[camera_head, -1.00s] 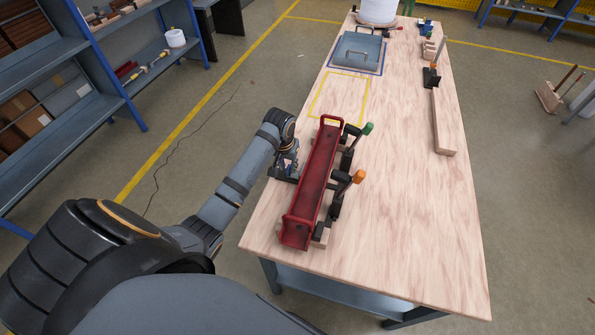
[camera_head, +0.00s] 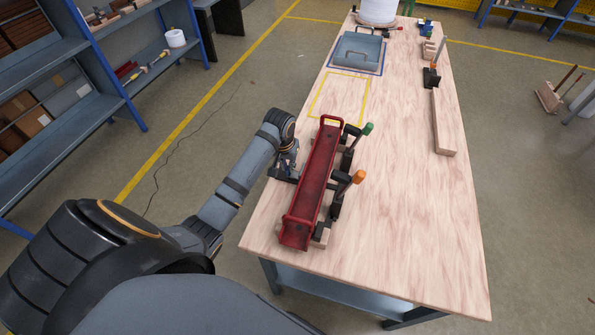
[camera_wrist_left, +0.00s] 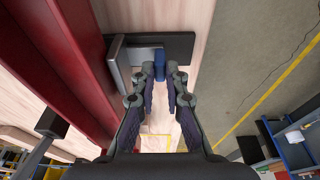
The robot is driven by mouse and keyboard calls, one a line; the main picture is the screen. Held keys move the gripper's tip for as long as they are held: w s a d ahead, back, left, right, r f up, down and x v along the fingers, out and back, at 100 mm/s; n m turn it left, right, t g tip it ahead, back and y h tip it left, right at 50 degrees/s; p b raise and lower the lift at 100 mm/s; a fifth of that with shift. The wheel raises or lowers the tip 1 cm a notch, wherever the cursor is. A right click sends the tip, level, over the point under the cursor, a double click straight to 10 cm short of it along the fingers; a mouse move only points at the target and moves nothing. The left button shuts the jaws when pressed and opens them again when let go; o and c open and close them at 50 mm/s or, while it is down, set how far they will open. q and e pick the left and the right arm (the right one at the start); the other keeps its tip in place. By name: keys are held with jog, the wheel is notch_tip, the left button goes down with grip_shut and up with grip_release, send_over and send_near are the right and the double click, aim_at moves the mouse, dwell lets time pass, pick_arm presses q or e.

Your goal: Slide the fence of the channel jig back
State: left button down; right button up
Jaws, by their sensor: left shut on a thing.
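The channel jig lies on the near part of the wooden bench, with a long red channel (camera_head: 316,185) and toggle clamps along its right side. The red channel also shows at the left of the left wrist view (camera_wrist_left: 62,70). Its fence seems to be the grey upright plate (camera_wrist_left: 118,65) beside the channel, with a blue knob (camera_wrist_left: 160,64) and a dark flat bar (camera_wrist_left: 180,47). My left gripper (camera_head: 287,170) is at the channel's left side. In the wrist view its fingers (camera_wrist_left: 167,82) are shut on the blue knob, partly hiding it. My right gripper is not in view.
Green (camera_head: 368,128) and orange (camera_head: 358,176) clamp handles stand up right of the channel. A yellow taped rectangle (camera_head: 312,106) and a grey-blue plate with a handle (camera_head: 357,50) lie farther back. A wooden bar (camera_head: 443,125) lies at the right edge. The bench's near right is clear.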

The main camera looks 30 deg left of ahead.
pick_arm(q)
jog(key=shift+a+p, duration=0.25)
jog(key=shift+p, duration=0.05)
jog(key=shift+s+a+p, duration=0.25)
jog(key=shift+a+p, duration=0.3)
jog(key=shift+a, duration=0.3)
jog(key=shift+s+a+p, duration=0.2)
jog(key=shift+a+p, duration=0.35)
jog(key=shift+a, duration=0.25)
jog(key=c, duration=1.3)
grip_release()
jog(key=v, duration=1.2)
